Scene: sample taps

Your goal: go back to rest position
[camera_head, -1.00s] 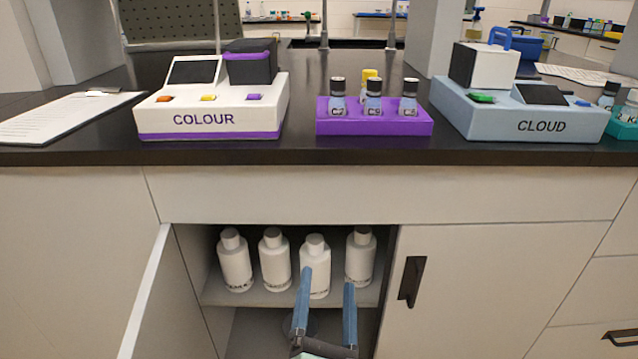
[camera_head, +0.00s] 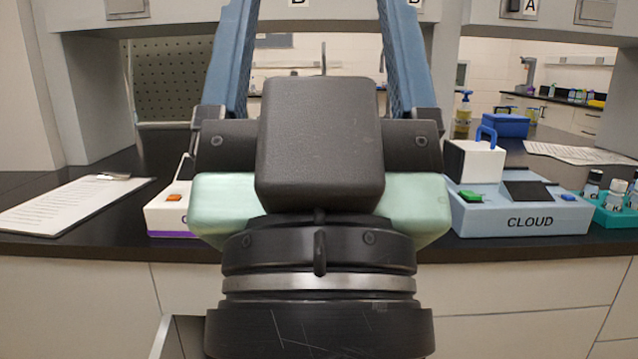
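My gripper (camera_head: 316,30) is raised close in front of the camera and fills the middle of the picture. Its two blue fingers point up and stand wide apart, with only the room behind showing between them. The fingertips run out of the top of the frame. The dark gripper body and pale green part hide the middle of the bench. Nothing is seen held.
The grey-blue CLOUD device (camera_head: 520,210) stands right of my gripper, beside a teal rack (camera_head: 612,217) with bottles. The COLOUR device (camera_head: 170,215) is mostly hidden on the left, near a clipboard (camera_head: 65,203). A cabinet door (camera_head: 163,338) stands open below.

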